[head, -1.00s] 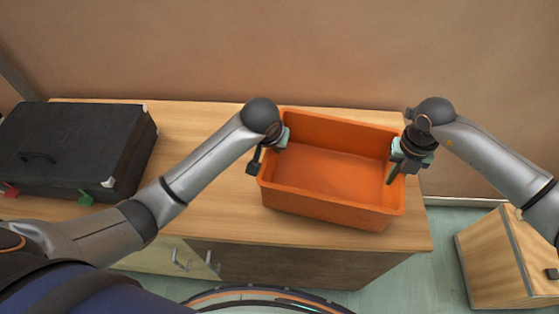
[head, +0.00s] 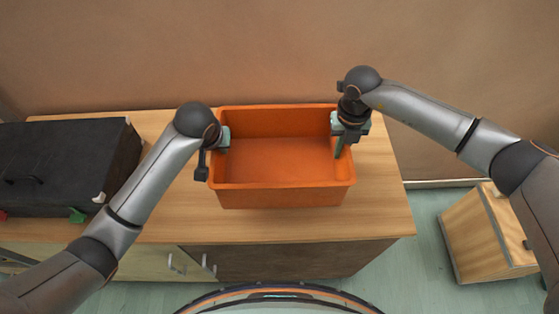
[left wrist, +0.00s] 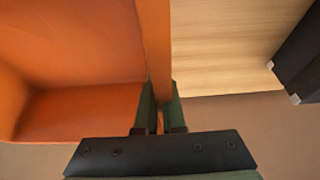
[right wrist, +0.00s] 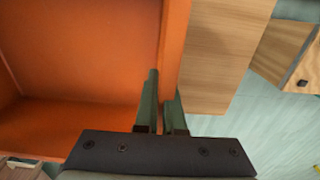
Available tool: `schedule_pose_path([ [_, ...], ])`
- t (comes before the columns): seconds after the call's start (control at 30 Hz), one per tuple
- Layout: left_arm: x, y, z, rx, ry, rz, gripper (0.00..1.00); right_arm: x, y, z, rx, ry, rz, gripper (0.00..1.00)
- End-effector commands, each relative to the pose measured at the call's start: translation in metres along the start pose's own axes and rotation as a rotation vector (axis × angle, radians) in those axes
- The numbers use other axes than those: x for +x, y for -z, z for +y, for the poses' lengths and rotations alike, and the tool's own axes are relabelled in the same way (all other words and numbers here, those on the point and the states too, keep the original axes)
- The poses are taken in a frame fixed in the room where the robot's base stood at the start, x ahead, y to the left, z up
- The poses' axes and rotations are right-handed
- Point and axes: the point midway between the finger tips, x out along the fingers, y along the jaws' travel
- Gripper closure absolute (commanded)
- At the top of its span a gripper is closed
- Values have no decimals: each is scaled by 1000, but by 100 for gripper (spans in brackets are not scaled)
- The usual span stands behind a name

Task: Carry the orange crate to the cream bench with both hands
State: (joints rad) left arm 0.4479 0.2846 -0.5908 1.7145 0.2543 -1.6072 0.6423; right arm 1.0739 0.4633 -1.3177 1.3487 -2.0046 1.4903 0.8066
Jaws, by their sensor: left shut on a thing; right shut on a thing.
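The orange crate (head: 280,196) is an empty, open-topped box, over the light wood top of a cabinet (head: 385,215) in the head view. I cannot tell if it rests on the top or hangs just above it. My left gripper (head: 216,146) is shut on the crate's left wall; in the left wrist view its fingers (left wrist: 160,115) straddle that wall (left wrist: 155,45). My right gripper (head: 343,138) is shut on the right wall; in the right wrist view its fingers (right wrist: 160,110) straddle it (right wrist: 176,45). I cannot make out a separate cream bench.
A black case (head: 65,165) stands on the cabinet top at the left, a short way from the crate. A wooden box (head: 485,240) stands on the pale green floor at the lower right. The brown wall (head: 280,50) is close behind the cabinet.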

Motion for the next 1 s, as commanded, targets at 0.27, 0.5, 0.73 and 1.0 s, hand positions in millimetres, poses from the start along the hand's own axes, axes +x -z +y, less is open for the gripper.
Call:
schedule_pose_path([
  [0.27,5,-2,-2,-1,4,1,100,4,-1,-1,2,1,-2,100],
  [0.5,16,-6,-2,-1,4,1,100,16,-1,-1,2,1,-2,100],
  [0.73,28,-11,-2,-1,4,1,100,30,-1,-1,2,1,-2,100],
  [1.0,43,-17,-2,-1,4,1,100,45,-1,-1,2,1,-2,100],
])
